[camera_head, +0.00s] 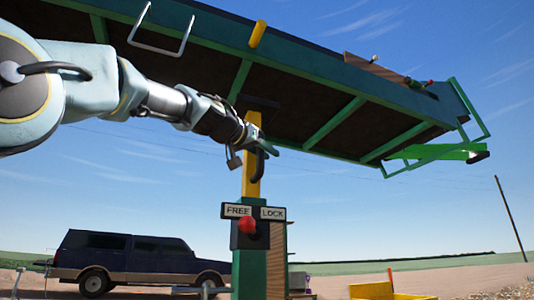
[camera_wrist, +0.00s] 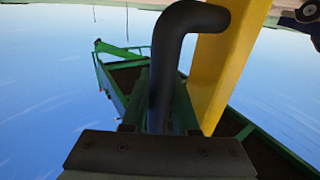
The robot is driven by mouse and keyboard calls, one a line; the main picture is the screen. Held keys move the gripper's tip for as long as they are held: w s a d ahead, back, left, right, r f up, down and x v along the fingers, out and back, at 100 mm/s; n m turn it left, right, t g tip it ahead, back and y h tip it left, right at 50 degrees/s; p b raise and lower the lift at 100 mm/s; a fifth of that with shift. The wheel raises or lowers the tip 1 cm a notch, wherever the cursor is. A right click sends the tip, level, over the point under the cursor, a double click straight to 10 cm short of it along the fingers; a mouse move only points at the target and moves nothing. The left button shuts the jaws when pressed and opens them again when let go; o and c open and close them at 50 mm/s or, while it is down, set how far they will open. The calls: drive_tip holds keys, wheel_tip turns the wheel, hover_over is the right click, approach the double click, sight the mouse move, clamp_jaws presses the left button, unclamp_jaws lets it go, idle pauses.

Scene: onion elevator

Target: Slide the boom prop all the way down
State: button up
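The boom prop is a yellow post (camera_head: 252,175) standing in a green sleeve (camera_head: 249,272) under the raised boom. A black bent handle (camera_head: 257,168) sticks out from the post. In the wrist view the handle (camera_wrist: 165,75) fills the middle and the yellow post (camera_wrist: 222,62) stands right of it. My gripper (camera_head: 267,150) is at the handle, in front of the upper post. The handle runs down behind the dark plate at the bottom of the wrist view, which hides its grip. A sign reading FREE and LOCK (camera_head: 254,212), with a red knob (camera_head: 247,225), is on the sleeve.
The long green boom (camera_head: 320,85) slopes overhead, close above my arm. Yellow parts (camera_head: 385,291) lie low at right. Open sky surrounds the post to the right.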

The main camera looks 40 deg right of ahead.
drive_tip(key=shift+o, duration=0.7)
drive_tip(key=shift+d+f, duration=0.1)
drive_tip(key=shift+f, duration=0.25)
drive_tip(key=shift+r, duration=0.1)
drive_tip(key=b+v, duration=0.3)
drive_tip(key=v, duration=0.7)
drive_tip(key=shift+a, duration=0.4)
